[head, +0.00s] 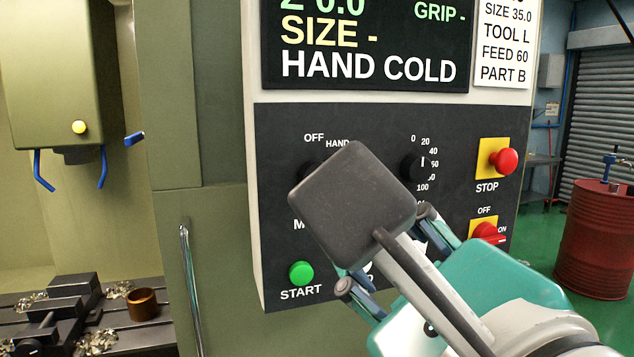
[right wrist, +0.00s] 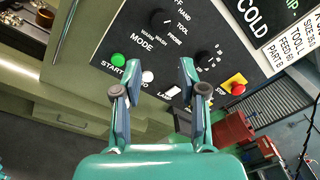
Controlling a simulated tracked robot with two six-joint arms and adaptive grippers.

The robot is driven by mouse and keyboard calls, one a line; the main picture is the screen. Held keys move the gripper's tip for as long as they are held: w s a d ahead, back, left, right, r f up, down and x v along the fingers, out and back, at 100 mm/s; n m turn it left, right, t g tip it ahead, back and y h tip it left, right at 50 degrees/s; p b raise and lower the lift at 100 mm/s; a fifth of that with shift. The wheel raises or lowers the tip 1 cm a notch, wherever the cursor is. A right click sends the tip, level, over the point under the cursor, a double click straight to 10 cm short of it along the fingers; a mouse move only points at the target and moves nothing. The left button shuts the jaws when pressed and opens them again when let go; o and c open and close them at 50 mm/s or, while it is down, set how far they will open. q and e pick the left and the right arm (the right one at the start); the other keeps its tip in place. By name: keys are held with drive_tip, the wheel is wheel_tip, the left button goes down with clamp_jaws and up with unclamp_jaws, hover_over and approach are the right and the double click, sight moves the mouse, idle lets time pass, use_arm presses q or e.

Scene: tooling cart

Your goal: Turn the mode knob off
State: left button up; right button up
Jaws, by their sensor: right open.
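The mode knob (right wrist: 160,18) is a round black knob on the dark control panel (head: 275,125), with OFF, HAND, TOOL, PROBE, WARM and WASH around it in the right wrist view. I cannot tell where its pointer stands. In the head view a dark block on my right arm hides most of it; only the OFF and HAND labels show above. My right gripper (head: 388,258) is in front of the panel's lower part. In the right wrist view the right gripper (right wrist: 160,78) is open and empty, its fingers apart, with the knob beyond them. My left gripper is not in view.
Beside it are a speed dial (head: 415,167), a red stop button (head: 506,160), a red off/on switch (head: 489,232) and a green start button (head: 301,273). A display (head: 365,45) reading HAND COLD is above. A vertical door handle (head: 190,285) is at left.

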drive_tip(key=o, duration=0.5)
drive_tip(key=p+x, duration=0.3)
drive_tip(key=x, duration=1.3)
drive_tip(key=shift+w+a, duration=0.15)
drive_tip(key=shift+w, duration=0.25)
drive_tip(key=shift+f, duration=0.1)
drive_tip(key=c, duration=1.2)
